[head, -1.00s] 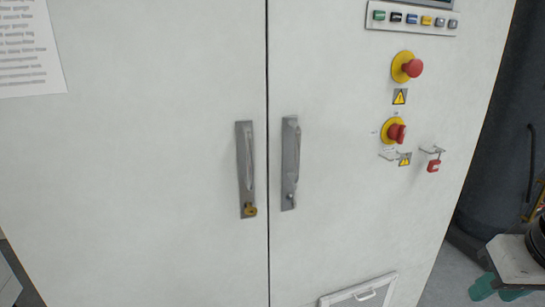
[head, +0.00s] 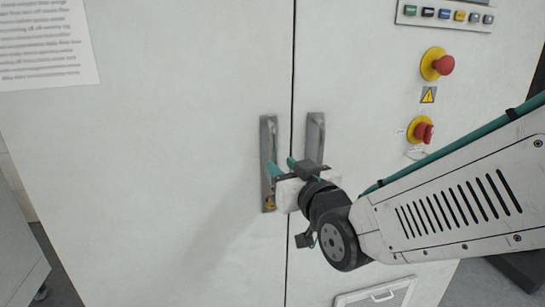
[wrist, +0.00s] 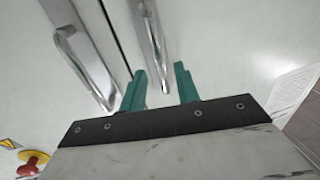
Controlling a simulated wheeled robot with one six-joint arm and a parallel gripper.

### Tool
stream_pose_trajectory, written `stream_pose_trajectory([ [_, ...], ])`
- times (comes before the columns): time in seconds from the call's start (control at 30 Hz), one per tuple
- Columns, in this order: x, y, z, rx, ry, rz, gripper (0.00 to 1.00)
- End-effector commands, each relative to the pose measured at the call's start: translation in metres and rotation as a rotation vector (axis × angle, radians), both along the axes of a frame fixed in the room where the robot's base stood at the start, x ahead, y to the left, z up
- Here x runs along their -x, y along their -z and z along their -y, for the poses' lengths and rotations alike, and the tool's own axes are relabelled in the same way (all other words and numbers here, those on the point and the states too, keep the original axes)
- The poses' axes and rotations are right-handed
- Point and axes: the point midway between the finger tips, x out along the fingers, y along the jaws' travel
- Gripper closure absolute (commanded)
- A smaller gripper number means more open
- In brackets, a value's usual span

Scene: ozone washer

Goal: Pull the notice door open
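The notice door (head: 190,120) is the left white cabinet door with a printed paper notice (head: 42,44) on it, and it is shut. Its grey upright handle (head: 268,137) is near the seam, with a brass lock below; the handle also shows in the wrist view (wrist: 153,35). My gripper (head: 283,166) is open at the lower part of this handle. In the wrist view its two teal fingers (wrist: 160,72) are spread, with the handle's end appearing between them. I cannot tell whether they touch it.
The right door (head: 355,50) has its own handle (head: 315,135) close beside, partly hidden by my gripper. Red knobs on yellow discs (head: 437,64) and a button panel (head: 446,14) are at the upper right. A framed vent (head: 378,294) is low on the right door.

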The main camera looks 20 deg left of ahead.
Motion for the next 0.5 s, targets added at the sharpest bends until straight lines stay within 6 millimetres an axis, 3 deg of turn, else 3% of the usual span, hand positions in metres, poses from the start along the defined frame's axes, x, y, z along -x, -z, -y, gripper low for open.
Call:
stream_pose_trajectory([
  [0.23, -0.031, 0.001, -0.027, 0.001, 0.002, -0.001, 0.68],
  [0.5, -0.045, 0.000, -0.040, 0.001, 0.002, -0.001, 0.68],
])
